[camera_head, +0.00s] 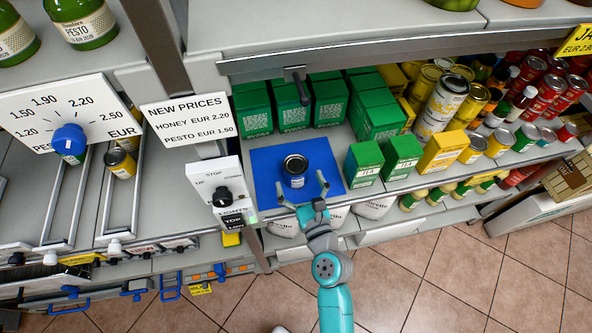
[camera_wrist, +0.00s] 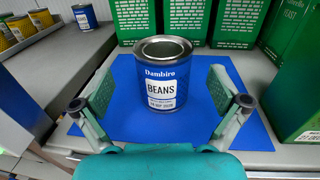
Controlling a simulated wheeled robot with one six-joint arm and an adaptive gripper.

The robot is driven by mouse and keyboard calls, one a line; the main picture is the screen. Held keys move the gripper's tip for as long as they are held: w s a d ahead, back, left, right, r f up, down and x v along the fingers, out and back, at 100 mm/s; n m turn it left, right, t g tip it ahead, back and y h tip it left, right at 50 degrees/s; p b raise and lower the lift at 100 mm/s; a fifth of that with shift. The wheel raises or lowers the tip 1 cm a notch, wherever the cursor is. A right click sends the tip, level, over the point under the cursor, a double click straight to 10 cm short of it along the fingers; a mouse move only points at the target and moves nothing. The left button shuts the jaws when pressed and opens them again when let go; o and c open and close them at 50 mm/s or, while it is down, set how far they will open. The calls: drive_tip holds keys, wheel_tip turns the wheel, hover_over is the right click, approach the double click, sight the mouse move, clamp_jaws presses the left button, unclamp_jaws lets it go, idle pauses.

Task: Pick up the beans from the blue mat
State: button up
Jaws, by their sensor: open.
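The beans can (camera_head: 295,172) stands upright on the blue mat (camera_head: 265,163). It is a metal can with a blue and white label; in the wrist view the label of the can (camera_wrist: 165,85) reads "Dambiro BEANS". My gripper (camera_head: 303,191) is open at the front edge of the blue mat. In the wrist view the two fingers of my gripper (camera_wrist: 164,108) are spread left and right, with the can between and beyond them. The fingers do not touch the can. The mat (camera_wrist: 212,75) also shows around it in the wrist view.
A control panel (camera_head: 215,190) stands at the left. A shelf (camera_head: 400,50) overhangs at the back. Several cans and bottles fill the right.

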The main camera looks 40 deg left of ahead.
sight(296, 168)
drive_tip(key=x, duration=0.4)
drive_tip(key=shift+w, duration=0.25)
drive_tip(key=c, duration=1.5)
